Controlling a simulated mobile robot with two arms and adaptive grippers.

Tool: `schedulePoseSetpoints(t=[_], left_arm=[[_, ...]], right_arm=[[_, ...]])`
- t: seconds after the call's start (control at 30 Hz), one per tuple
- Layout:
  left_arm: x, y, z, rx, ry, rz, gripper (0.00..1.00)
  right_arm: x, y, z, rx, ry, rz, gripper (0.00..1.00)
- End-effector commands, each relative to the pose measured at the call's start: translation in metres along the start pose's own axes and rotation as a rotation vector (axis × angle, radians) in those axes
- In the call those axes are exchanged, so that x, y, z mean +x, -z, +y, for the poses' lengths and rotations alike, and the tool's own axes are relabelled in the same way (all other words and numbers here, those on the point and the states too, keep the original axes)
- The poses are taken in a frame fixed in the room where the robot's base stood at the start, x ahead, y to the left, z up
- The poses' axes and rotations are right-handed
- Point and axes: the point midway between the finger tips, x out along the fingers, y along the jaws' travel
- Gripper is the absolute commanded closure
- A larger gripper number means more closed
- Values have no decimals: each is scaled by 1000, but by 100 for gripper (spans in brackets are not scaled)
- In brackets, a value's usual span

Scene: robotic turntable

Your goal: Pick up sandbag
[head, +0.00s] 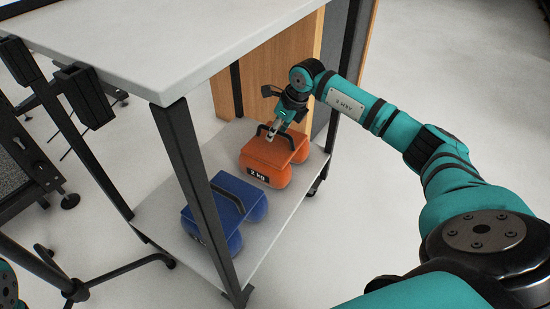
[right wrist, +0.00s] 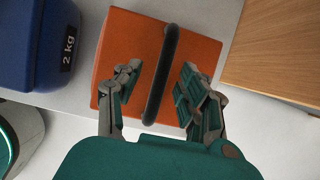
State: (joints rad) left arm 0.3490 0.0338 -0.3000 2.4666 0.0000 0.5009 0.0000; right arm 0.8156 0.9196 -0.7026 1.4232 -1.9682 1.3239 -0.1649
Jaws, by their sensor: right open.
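An orange sandbag (head: 268,164) marked 2 kg, with a dark strap handle, sits on the lower shelf of the white table. A blue sandbag (head: 232,205) sits beside it, nearer the front left. My right gripper (head: 275,130) reaches in over the orange sandbag at its handle. In the right wrist view the gripper (right wrist: 158,90) is open, with one finger on each side of the black handle (right wrist: 162,75) of the orange sandbag (right wrist: 120,45). The fingers appear apart from the handle. The blue sandbag (right wrist: 38,40) shows at the upper left there. My left gripper is not in view.
The white tabletop (head: 170,35) overhangs the lower shelf (head: 275,225). A black table leg (head: 190,165) stands in front of the blue sandbag. A wooden panel (head: 290,65) stands behind the orange sandbag. Open floor (head: 450,70) lies to the right.

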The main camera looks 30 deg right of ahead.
Motion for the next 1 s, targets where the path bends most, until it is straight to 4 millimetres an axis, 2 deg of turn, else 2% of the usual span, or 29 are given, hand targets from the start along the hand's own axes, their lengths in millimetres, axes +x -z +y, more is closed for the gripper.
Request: schedulePoseSetpoints(t=[0.03,0.1,0.37,0.7,1.0], left_arm=[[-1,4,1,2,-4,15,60],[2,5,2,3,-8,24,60],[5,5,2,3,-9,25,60],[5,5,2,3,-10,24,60],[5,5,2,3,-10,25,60]], right_arm=[[9,1,-1,1,1,0,59],[12,1,-1,1,1,-1,59],[13,0,-1,0,1,-1,59],[13,0,-1,1,1,0,100],[13,0,0,0,0,1,100]])
